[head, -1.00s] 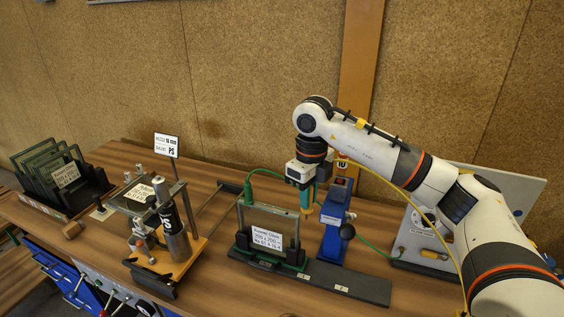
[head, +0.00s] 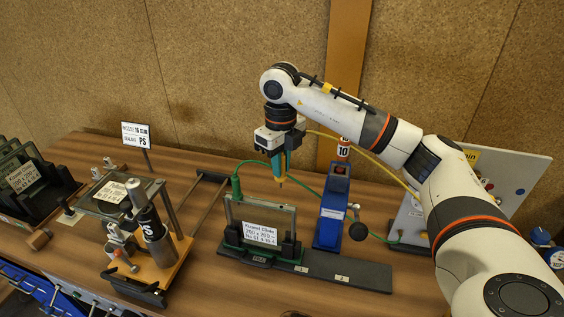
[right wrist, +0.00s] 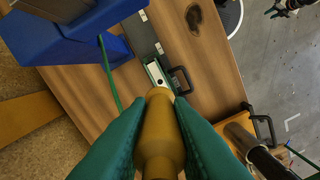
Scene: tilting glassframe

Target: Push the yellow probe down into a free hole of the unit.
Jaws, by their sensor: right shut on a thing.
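The glass unit (head: 270,214) stands upright in a dark holder, with a white label on its front; its holes are too small to make out. A green plug (head: 236,186) with a green cable stands at its top left corner. My right gripper (head: 279,163), with teal fingers, is shut on the yellow probe (head: 281,178). The probe points down, its tip above and apart from the unit's top edge, near the right end. In the right wrist view the probe (right wrist: 160,135) lies between both fingers and hides part of the unit. My left gripper is not in view.
A blue stand (head: 332,210) with a black knob is right of the unit. A clamp fixture (head: 150,240) with a dark cylinder stands left. A rack of dark panes (head: 30,170) is far left. A grey panel (head: 500,185) stands behind my right arm.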

